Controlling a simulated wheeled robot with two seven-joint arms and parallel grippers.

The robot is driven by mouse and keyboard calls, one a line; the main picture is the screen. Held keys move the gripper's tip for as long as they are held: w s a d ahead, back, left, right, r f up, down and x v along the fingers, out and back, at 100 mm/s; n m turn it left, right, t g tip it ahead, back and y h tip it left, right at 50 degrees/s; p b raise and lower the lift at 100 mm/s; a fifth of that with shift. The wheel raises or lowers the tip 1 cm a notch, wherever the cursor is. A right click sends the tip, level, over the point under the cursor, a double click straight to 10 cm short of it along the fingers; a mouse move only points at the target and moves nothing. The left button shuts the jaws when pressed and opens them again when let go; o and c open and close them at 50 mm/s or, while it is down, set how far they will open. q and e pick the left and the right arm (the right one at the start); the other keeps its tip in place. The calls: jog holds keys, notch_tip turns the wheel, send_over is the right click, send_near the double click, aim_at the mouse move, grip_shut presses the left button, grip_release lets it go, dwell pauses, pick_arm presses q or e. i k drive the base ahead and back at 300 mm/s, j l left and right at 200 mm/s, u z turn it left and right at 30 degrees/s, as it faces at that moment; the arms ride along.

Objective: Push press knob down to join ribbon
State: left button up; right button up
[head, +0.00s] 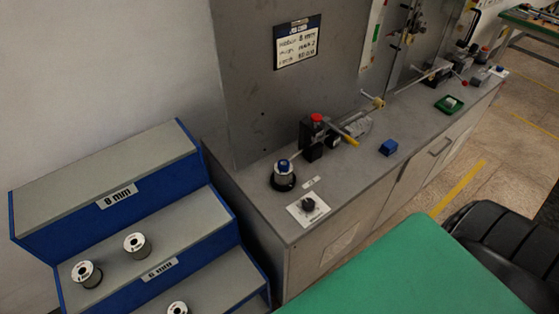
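A small black press unit (311,138) stands on the grey bench, with a round red knob (316,117) on its top. The knob appears raised; its exact height is too small to tell. A spool with a blue top (284,167) sits on a round black base just left of the press unit. A thin pale strip seems to run from the spool toward the press; I cannot tell whether ribbon ends meet there. A yellow-ended lever (350,140) lies right of the press. Neither of my grippers is in view.
The grey bench top (362,186) also carries a black dial on a white plate (308,205), a blue block (388,147) and a green tray (449,104). Blue-edged steps (110,190) with spools stand left. A green surface (420,275) fills the lower right foreground.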

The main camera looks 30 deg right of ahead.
aim_at(316, 118)
jog(key=z, duration=1.25)
